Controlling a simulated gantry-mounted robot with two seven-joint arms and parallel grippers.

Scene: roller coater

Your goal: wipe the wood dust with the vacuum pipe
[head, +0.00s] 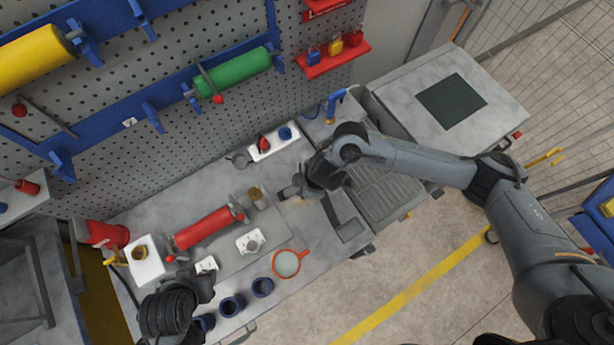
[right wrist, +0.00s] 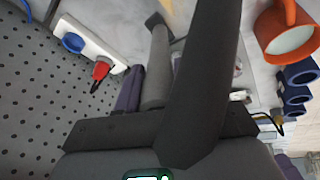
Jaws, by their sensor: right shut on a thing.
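My right gripper (head: 308,188) is over the bench at its right part. It is shut on the grey vacuum pipe (right wrist: 157,70), which shows between the dark fingers in the right wrist view. The pipe's nozzle (head: 289,193) points left, close above the bench top. A tan patch of wood dust (head: 296,203) lies at the nozzle and is partly hidden by it; a bit also shows in the right wrist view (right wrist: 181,14). My left gripper (head: 203,287) is at the bench's front left, and its jaw opening is unclear.
An orange-rimmed cup (head: 287,263) stands left and front of the dust. A red roller (head: 205,228), several dark blue cups (head: 232,305) and a white holder (head: 273,143) also occupy the bench. A pegboard wall (head: 190,140) stands behind.

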